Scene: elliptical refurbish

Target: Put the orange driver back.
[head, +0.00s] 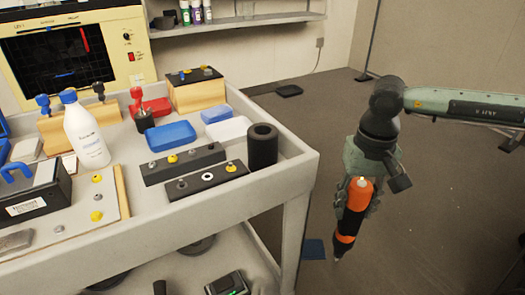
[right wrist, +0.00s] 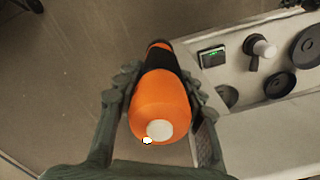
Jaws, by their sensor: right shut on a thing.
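The orange driver (head: 352,212), orange with black bands, is in my right gripper (head: 356,192), which is shut around its body. It hangs nearly upright, tip down, out in the air to the right of the cart, over the floor. In the right wrist view the driver (right wrist: 160,105) lies between both fingers, its orange end with a pale cap toward the camera. A black hollow cylinder (head: 262,146) stands empty-looking at the right end of the cart top; its inside is dark. My left gripper is not in view.
The cart top (head: 225,208) has a raised rim. On it are two dark fixture bars (head: 184,163), a white bottle (head: 85,132), blue and white boxes, a red-handled tool and an oscilloscope (head: 70,55). A lower shelf holds dark round parts. The floor at right is mostly clear.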

